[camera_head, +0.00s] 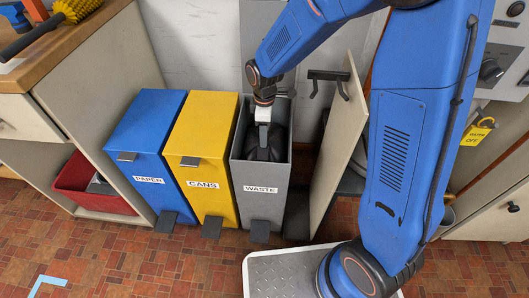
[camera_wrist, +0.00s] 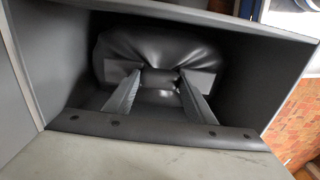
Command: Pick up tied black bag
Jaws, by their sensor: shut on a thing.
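The tied black bag (camera_head: 278,140) sits inside the grey bin labelled WASTE (camera_head: 261,205), whose top is open. In the wrist view the bag (camera_wrist: 160,50) is a shiny dark bulge, gathered in at its near side. My gripper (camera_head: 264,150) reaches straight down into the bin from above. In the wrist view my gripper's two fingers (camera_wrist: 160,82) are closed on the gathered part of the bag, with the bin's walls around them. The bag's lower part is hidden in the bin.
A yellow CANS bin (camera_head: 203,150) and a blue PAPER bin (camera_head: 147,135) stand to the left, lids shut. An upright beige panel (camera_head: 340,145) with a black handle stands close on the right. A red tub (camera_head: 85,185) sits under the counter. The tiled floor in front is mostly clear.

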